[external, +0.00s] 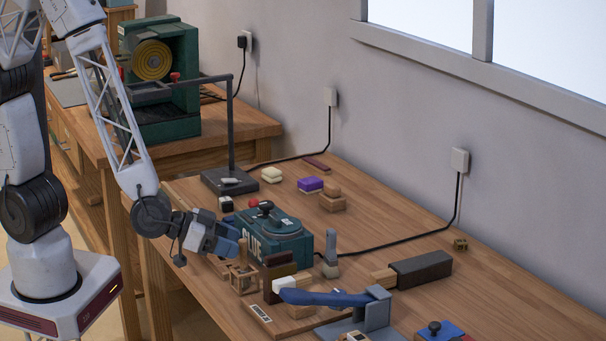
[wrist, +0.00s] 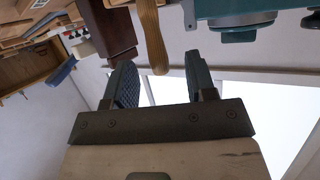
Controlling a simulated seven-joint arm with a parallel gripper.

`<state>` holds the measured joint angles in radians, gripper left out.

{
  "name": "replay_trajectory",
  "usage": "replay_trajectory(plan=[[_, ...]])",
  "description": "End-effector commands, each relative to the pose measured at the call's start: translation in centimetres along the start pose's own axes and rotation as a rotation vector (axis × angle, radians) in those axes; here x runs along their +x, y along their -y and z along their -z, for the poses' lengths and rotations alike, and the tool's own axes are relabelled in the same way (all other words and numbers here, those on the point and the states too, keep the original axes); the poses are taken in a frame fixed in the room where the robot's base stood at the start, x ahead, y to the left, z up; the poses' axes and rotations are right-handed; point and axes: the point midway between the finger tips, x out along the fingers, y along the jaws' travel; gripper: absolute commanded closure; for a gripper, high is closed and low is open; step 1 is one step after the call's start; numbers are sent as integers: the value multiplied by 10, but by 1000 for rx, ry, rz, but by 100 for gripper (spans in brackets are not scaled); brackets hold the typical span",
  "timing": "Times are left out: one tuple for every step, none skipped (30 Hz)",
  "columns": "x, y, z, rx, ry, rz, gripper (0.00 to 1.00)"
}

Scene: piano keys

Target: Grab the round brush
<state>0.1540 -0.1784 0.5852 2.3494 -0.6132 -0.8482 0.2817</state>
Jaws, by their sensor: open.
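My gripper (external: 230,240) is open and empty, low over the bench beside the green glue pot (external: 277,243). In the wrist view, its two blue-grey fingers (wrist: 160,62) are apart. A rounded wooden handle (wrist: 152,35) shows just beyond the gap between them, apart from both fingers. It may be the round brush, but its bristles are not in sight and I cannot tell for sure. The teal pot (wrist: 235,12) is right of this handle and a dark brown block (wrist: 108,28) is left of it. In the external view my gripper hides part of that area.
A small wooden frame (external: 243,279) and a brown block (external: 275,270) stand close in front of my gripper. A blue-handled tool (external: 325,298) lies farther right. A dark post with a horizontal arm (external: 229,130) rises behind.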

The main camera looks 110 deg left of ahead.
Motion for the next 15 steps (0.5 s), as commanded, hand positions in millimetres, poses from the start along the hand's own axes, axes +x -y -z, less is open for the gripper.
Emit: replay_trajectory(plan=[[0,0,0,0,0,0,49],[0,0,0,0,0,0,49],[0,0,0,0,0,0,49],[0,0,0,0,0,0,49],[1,0,0,0,0,0,49],[2,0,0,0,0,0,49],[3,0,0,0,0,0,49],[4,0,0,0,0,1,49],[6,0,-1,0,1,1,49],[8,0,-1,-1,1,1,49],[9,0,-1,-1,1,1,49],[12,0,-2,-1,1,2,49],[15,-1,-2,-1,1,2,49],[17,-1,-2,0,1,1,49],[20,-1,-2,0,1,1,49]])
